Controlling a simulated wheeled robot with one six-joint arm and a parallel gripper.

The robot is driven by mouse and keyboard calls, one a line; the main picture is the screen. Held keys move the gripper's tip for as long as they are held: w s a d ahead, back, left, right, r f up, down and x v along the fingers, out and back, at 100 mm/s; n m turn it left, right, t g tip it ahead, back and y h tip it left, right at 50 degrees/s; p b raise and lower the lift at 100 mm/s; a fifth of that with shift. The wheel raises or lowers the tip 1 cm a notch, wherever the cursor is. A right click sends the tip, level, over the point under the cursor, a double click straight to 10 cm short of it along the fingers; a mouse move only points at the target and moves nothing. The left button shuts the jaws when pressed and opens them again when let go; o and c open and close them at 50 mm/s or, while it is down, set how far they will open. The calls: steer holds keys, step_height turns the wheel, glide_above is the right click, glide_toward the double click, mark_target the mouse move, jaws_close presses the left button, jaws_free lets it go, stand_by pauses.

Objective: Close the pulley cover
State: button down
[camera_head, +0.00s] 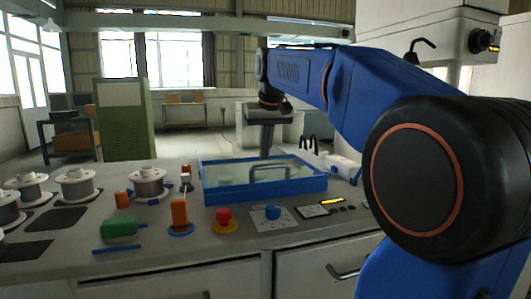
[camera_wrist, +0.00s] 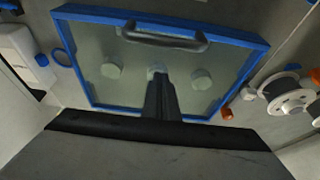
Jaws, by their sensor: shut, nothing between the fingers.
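The pulley cover (camera_head: 225,192) is a clear panel in a blue frame on the bench. It appears to lie flat, but I cannot tell whether it is fully down. Its grey bar handle (camera_wrist: 165,38) is near the frame edge at the top of the wrist view; in the head view the handle (camera_head: 270,169) is near the front edge. Pale round pulleys (camera_wrist: 200,77) show through the panel. My gripper (camera_head: 265,155) is shut and empty, pointing down over the panel, behind the handle in the head view. In the wrist view the fingertips (camera_wrist: 158,74) overlap the middle pulley; contact is unclear.
White wire spools (camera_head: 149,183) stand on the bench at left. In front of the cover are an orange block (camera_head: 179,212), a red button (camera_head: 224,215), a blue knob (camera_head: 273,212) and a small display (camera_head: 322,208). A green block (camera_head: 120,227) lies front left.

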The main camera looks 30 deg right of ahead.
steer(key=v, duration=1)
steer(key=shift+s, duration=0.2)
